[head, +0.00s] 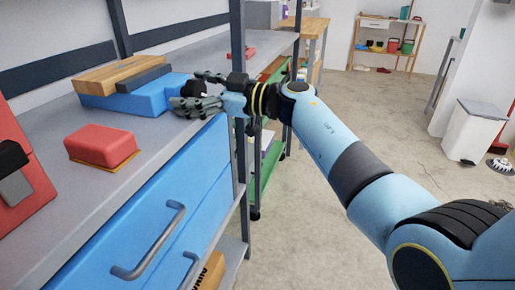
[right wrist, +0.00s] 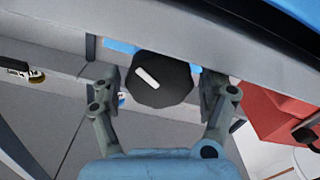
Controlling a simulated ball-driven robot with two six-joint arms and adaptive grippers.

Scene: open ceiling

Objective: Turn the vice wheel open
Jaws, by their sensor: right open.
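The vice (head: 127,97) is a blue block with a wooden plate (head: 110,75) and a dark bar on top, lying on the grey bench. Its wheel is a dark, many-sided knob (head: 195,88) at the end facing my right gripper. In the right wrist view the wheel (right wrist: 150,92) shows a white mark, tilted. My right gripper (head: 189,91) is open at the wheel. In the right wrist view its fingers (right wrist: 159,82) stand on either side of the wheel, with a visible gap on each side. I cannot tell how deep they reach. My left gripper is not in view.
A red block (head: 102,146) lies on the bench (head: 60,215) nearer me, with a red case (head: 22,170) at the left edge. Blue drawers with a grey handle (head: 148,242) are below. A grey post (head: 238,40) rises close to my right gripper.

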